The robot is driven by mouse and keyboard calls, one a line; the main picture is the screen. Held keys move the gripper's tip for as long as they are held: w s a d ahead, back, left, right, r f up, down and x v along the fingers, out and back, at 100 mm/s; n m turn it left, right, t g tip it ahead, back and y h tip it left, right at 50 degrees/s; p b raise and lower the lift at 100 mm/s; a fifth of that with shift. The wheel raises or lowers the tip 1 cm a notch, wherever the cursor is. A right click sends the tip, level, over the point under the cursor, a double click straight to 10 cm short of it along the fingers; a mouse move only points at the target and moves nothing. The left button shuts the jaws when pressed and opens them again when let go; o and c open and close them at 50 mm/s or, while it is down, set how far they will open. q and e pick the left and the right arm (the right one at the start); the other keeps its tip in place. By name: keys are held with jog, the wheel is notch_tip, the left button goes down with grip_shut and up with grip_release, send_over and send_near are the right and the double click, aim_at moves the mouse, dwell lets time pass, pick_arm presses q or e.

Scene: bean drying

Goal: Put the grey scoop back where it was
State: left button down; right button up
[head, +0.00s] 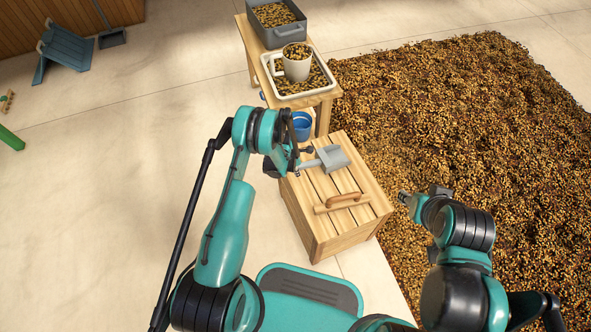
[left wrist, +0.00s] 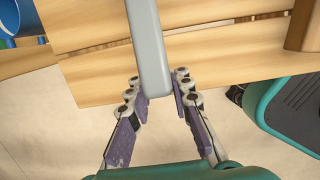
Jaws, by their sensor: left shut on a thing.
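The grey scoop (head: 334,160) is at the far end of the slatted wooden box (head: 310,195), its pan pointing right. I cannot tell whether it touches the slats. My left gripper (head: 302,160) is shut on its handle. In the left wrist view the grey handle (left wrist: 148,45) runs between the two fingers of the left gripper (left wrist: 158,92), over the box's edge. My right gripper (head: 405,197) is low at the right, beside the box and in front of the bean pile; its jaws are too small to read.
A wooden rake-like tool (head: 343,202) lies on the box's near part. Behind stand a blue bucket (head: 302,121) and a wooden bench (head: 326,97) with a white tray (head: 266,70), a white mug (head: 297,69) of beans and a grey bin (head: 278,35). Beans (head: 470,130) cover the right floor.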

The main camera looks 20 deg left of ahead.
pick_arm(q)
jog(key=shift+f, duration=0.1)
jog(key=c, duration=1.3)
grip_release()
jog(key=r, duration=0.4)
jog(key=s+a+r, duration=0.1)
jog(key=r, duration=0.7)
jog(key=shift+s+a, duration=0.2)
jog(key=shift+a, duration=0.05)
